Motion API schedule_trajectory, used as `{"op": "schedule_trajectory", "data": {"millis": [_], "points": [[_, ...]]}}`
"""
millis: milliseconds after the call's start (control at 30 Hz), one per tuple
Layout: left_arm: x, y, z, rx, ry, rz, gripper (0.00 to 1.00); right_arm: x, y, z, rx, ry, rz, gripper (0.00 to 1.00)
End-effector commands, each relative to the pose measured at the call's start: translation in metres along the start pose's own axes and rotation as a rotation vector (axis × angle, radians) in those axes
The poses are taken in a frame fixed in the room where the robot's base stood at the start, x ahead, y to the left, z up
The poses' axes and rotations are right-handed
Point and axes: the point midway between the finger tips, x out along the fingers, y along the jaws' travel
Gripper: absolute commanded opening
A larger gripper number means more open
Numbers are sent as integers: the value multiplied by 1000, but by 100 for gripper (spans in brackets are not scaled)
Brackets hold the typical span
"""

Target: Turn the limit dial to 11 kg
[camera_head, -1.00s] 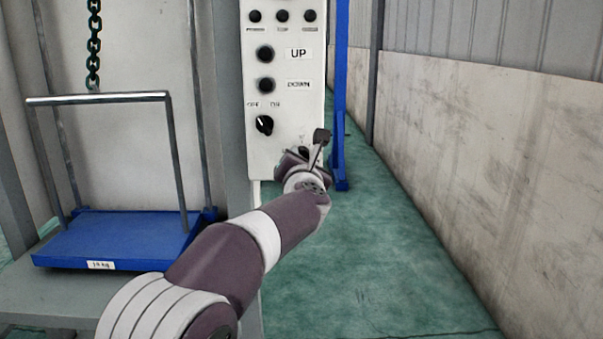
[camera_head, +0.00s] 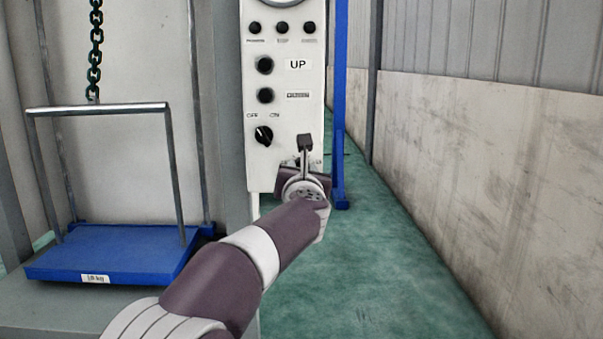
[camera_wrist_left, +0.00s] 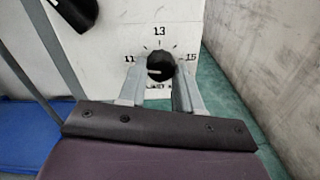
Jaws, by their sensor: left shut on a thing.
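The limit dial (camera_wrist_left: 160,67) is a black round knob on the white panel, with marks 11 at left, 13 at top and 15 at right in the left wrist view. A pale line on the knob lies on its left side, toward the 11 side; its exact reading is hard to tell. My left gripper (camera_wrist_left: 159,78) is shut on the knob, one finger at each side. In the head view my left gripper (camera_head: 303,168) is at the panel's lower right and hides the dial. My right gripper is not in view.
The control panel (camera_head: 284,112) has UP and DOWN buttons and an OFF/ON switch (camera_head: 263,136) above the gripper. A blue post (camera_head: 338,110) stands just right of it. A blue platform (camera_head: 115,250) with a rail is at left, below a chain (camera_head: 95,50). Green floor is clear at right.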

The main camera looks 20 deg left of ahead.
Motion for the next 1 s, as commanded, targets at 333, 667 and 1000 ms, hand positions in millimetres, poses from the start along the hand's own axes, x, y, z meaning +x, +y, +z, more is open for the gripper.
{"op": "schedule_trajectory", "data": {"millis": [333,667,1000], "points": [[0,0,-2,2,3,-1,58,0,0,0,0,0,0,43],[-20,-1,0,3,-1,-3,58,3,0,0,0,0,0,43],[-107,-1,-1,3,2,-4,58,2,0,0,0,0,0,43]]}}
